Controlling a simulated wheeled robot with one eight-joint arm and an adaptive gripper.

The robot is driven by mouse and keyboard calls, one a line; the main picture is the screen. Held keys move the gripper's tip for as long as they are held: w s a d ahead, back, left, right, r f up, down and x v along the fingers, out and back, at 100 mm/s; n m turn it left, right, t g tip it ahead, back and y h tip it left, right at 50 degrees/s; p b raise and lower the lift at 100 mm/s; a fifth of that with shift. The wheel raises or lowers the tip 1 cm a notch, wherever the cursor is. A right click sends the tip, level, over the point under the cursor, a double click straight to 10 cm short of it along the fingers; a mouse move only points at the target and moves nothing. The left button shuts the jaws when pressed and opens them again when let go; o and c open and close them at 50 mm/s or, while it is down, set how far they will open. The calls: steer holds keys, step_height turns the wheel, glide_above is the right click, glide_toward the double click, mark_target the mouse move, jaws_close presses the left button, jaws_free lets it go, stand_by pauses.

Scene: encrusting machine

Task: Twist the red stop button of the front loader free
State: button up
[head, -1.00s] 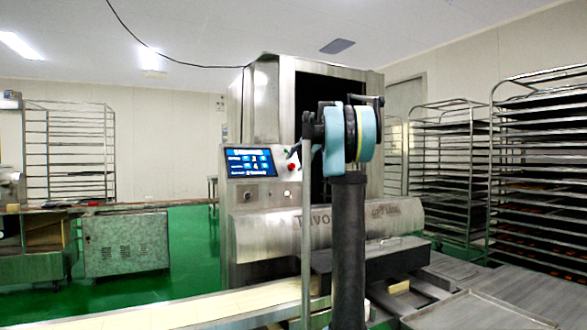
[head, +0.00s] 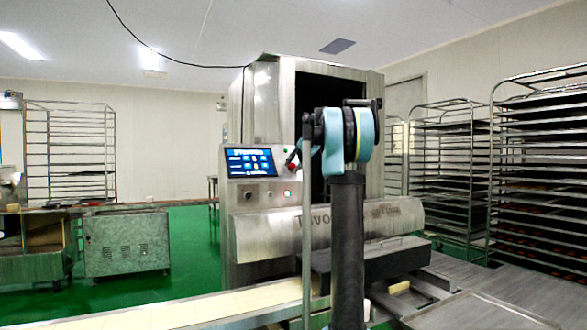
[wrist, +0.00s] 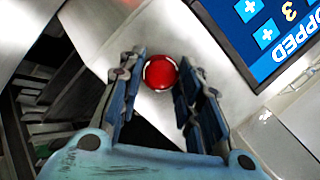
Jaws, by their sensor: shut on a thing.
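The red stop button (wrist: 160,72) is a round, glossy knob on the machine's metal control panel, beside the blue touchscreen (wrist: 262,40). In the wrist view my gripper (wrist: 160,80) has one finger on each side of the button and is shut on it. The button's turn angle cannot be told.
The steel machine housing (head: 262,100) stands behind, and a conveyor (head: 200,308) runs in front. Tray racks (head: 540,180) fill the right side. Green floor (head: 190,250) is free at left.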

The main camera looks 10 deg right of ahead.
steer(key=m, duration=0.4)
steer(key=shift+s+d+f+t+y, duration=0.1)
steer(key=shift+s+d+t+y, duration=0.05)
steer(key=shift+t+y, duration=0.25)
steer(key=shift+f+m+t, duration=0.15)
steer(key=shift+m+t, duration=0.35)
steer(key=shift+m, duration=1.3)
steer(key=o, duration=1.1)
steer(key=shift+f, duration=0.1)
steer(key=v, duration=1.2)
steer(key=shift+d+f, duration=0.1)
steer(key=shift+d, duration=0.1)
